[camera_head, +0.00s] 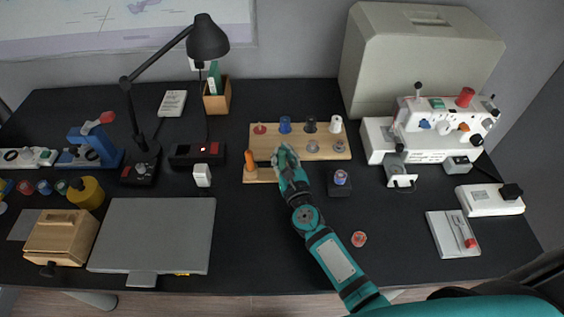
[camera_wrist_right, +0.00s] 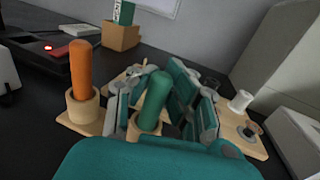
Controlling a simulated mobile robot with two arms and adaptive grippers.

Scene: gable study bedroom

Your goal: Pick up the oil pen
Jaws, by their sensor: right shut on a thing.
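A green pen-like stick (camera_wrist_right: 154,102) stands upright in a round wooden holder (camera_wrist_right: 146,128) in the right wrist view. My right gripper (camera_wrist_right: 158,108) is shut on the green pen, with its teal and grey fingers around it. In the head view my right gripper (camera_head: 281,160) is at the front left of the wooden spool rack (camera_head: 296,154) and hides most of the pen. An orange pen (camera_head: 250,157) stands in its own holder just left of the gripper. No label shows which one is the oil pen. My left gripper is not in view.
Several thread spools (camera_head: 310,125) stand on the rack behind my gripper. A dark block with a spool (camera_head: 341,180) is close on the right. A sewing machine (camera_head: 440,130) stands further right. A white box (camera_head: 203,175) and a grey board (camera_head: 155,235) lie left.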

